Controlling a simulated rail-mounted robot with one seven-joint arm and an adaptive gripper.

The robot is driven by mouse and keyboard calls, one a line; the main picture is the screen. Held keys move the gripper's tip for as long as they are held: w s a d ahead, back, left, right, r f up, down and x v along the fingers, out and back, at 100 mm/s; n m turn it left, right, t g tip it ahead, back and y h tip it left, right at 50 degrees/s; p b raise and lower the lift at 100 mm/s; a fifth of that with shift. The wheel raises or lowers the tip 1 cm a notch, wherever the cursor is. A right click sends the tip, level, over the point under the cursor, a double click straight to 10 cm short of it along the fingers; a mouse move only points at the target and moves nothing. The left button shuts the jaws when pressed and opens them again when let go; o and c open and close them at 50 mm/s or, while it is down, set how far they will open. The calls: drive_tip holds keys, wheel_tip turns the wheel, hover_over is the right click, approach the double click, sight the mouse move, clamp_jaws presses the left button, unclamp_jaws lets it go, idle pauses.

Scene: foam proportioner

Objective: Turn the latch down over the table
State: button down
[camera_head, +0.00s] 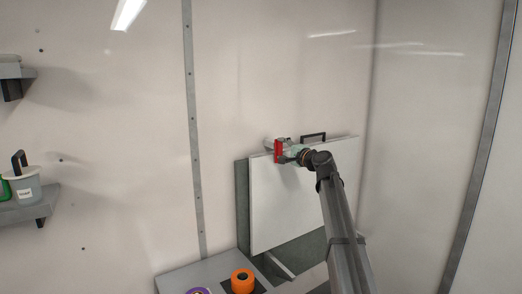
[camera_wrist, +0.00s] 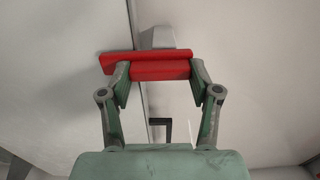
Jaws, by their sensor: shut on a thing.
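The red latch (camera_head: 278,151) is at the top edge of the folded-up white table panel (camera_head: 290,206), against the wall. In the wrist view the latch (camera_wrist: 150,66) is a red bar lying across the picture, with a grey mount (camera_wrist: 160,37) behind it. My gripper (camera_head: 284,152) is at the latch. In the wrist view its two green fingers (camera_wrist: 160,82) are on either side of the red bar and closed on it. The table panel stands upright, and a black handle (camera_head: 313,137) sits on its top edge.
A grey ledge (camera_head: 205,272) at the bottom holds an orange roll (camera_head: 243,281) and a purple roll (camera_head: 198,291). Shelves with a labelled container (camera_head: 27,188) are on the left wall.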

drive_tip(key=shift+r, duration=0.1)
drive_tip(key=shift+w, duration=0.1)
idle(0.3)
drive_tip(key=shift+c, duration=1.2)
unclamp_jaws()
drive_tip(key=v, duration=1.2)
